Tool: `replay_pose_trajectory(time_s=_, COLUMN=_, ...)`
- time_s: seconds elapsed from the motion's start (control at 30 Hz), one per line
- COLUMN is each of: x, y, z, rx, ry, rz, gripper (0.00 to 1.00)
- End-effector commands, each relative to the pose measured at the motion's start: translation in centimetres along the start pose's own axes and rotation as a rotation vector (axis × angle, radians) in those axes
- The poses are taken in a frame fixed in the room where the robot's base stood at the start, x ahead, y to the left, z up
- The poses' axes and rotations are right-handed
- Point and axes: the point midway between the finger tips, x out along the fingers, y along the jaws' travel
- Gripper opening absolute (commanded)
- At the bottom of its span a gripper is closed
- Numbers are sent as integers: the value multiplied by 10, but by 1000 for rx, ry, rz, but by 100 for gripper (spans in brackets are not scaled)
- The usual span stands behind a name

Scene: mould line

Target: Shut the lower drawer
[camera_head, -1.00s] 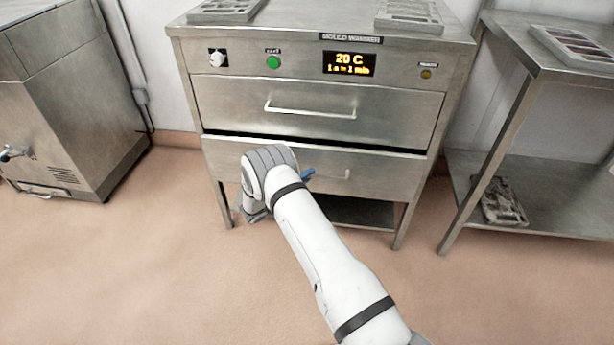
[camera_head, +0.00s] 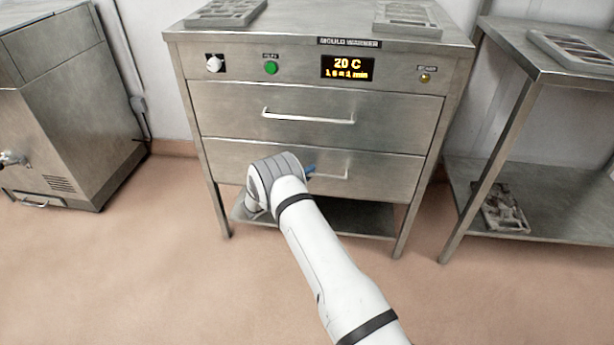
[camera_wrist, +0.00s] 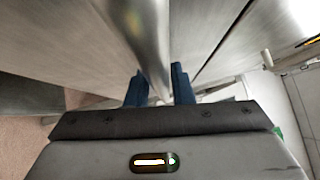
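The lower drawer (camera_head: 385,175) of the steel mould warmer sits in line with the cabinet front, with no dark gap above it. Its bar handle (camera_head: 335,176) shows to the right of my arm; the left part is hidden. My gripper is at the handle, mostly hidden behind my wrist in the head view, where only a blue finger (camera_head: 309,169) shows. In the wrist view, the blue fingers of my gripper (camera_wrist: 160,85) are on both sides of the handle bar (camera_wrist: 153,55), which appears to fill the space between them.
The upper drawer (camera_head: 390,135) is shut, with its handle (camera_head: 308,118) above my wrist. Mould trays (camera_head: 225,12) lie on the warmer's top. A steel table (camera_head: 575,72) stands at the right and a steel machine (camera_head: 75,110) at the left. The floor between is clear.

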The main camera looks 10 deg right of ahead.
Motion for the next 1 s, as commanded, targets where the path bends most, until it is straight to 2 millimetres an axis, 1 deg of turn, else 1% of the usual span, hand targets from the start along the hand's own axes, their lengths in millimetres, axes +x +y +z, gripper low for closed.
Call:
replay_pose_trajectory(time_s=0.03, x=-1, y=0, z=0, rx=-1, ry=0, rz=0, gripper=25)
replay_pose_trajectory(time_s=0.13, x=-1, y=0, z=0, rx=-1, ry=0, rz=-1, gripper=33)
replay_pose_trajectory(time_s=0.17, x=-1, y=0, z=0, rx=-1, ry=0, rz=-1, gripper=34)
replay_pose_trajectory(time_s=0.37, x=-2, y=0, z=-1, rx=-2, ry=0, rz=-1, gripper=34)
replay_pose_trajectory(time_s=0.43, x=-5, y=0, z=0, rx=-2, ry=-1, rz=-1, gripper=34)
replay_pose_trajectory(time_s=0.57, x=-22, y=-1, z=0, rx=-3, ry=-3, rz=0, gripper=34)
replay_pose_trajectory(time_s=0.7, x=-48, y=-1, z=1, rx=-2, ry=-3, rz=0, gripper=34)
replay_pose_trajectory(time_s=0.8, x=-63, y=0, z=0, rx=-2, ry=-3, rz=0, gripper=34)
replay_pose_trajectory(time_s=0.9, x=-74, y=0, z=0, rx=-1, ry=-2, rz=-1, gripper=34)
replay_pose_trajectory(time_s=1.0, x=-79, y=0, z=0, rx=-1, ry=-1, rz=-1, gripper=34)
